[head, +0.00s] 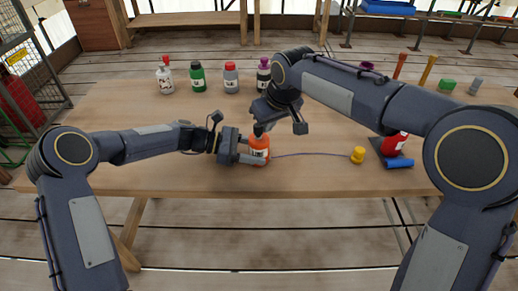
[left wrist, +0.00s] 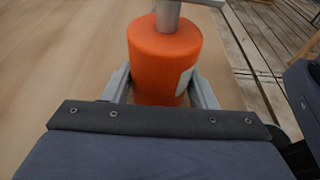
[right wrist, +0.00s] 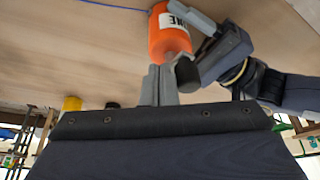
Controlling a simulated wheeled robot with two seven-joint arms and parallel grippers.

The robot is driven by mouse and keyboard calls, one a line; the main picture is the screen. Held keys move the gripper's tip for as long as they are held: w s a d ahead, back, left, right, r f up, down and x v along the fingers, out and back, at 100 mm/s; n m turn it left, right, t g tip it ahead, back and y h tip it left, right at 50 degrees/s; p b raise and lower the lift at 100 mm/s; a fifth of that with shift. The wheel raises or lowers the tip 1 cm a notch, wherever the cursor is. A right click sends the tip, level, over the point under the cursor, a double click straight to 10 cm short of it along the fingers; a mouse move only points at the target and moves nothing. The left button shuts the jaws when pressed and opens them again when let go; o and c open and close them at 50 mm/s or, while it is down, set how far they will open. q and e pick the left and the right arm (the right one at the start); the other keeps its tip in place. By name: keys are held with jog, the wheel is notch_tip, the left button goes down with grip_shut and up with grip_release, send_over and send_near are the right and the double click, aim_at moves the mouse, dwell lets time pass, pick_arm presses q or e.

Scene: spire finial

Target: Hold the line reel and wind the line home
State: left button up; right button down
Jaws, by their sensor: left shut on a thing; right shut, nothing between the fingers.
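The line reel is an orange cylinder with a white label (head: 259,150), upright on the wooden table. My left gripper (head: 256,158) is shut around its sides; the left wrist view shows a finger on each side of the orange body (left wrist: 165,60). A thin bluish line (head: 310,154) runs from the reel across the table to a yellow peg-like piece (head: 358,155). My right gripper (head: 262,128) is shut and empty, its fingertips right at the reel's top. In the right wrist view the closed fingers (right wrist: 160,80) are beside the orange reel (right wrist: 168,38); whether they touch is unclear.
Several bottles, including a green one (head: 198,78), stand along the back left. A red bottle (head: 393,143) and a blue cylinder (head: 398,162) are at the right. A green block (head: 447,85) sits at the back right. The table's left front is clear.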

jog(key=shift+s+a, duration=0.6)
jog(key=shift+a, duration=0.15)
dwell(1.0)
jog(key=shift+s, duration=0.15)
notch_tip(320, 180, up, 7)
jog(key=shift+d, duration=0.15)
dwell(0.8)
dwell(0.3)
jog(key=shift+s+d+f, duration=0.1)
jog(key=shift+d+f, duration=0.05)
jog(key=shift+f, duration=0.5)
jog(key=shift+s+d+f, duration=0.1)
jog(key=shift+d+f, duration=0.05)
jog(key=shift+f, duration=0.55)
jog(key=shift+s+d+f, duration=0.1)
jog(key=shift+d+f, duration=0.05)
jog(key=shift+f, duration=0.5)
jog(key=shift+f, duration=0.1)
dwell(1.0)
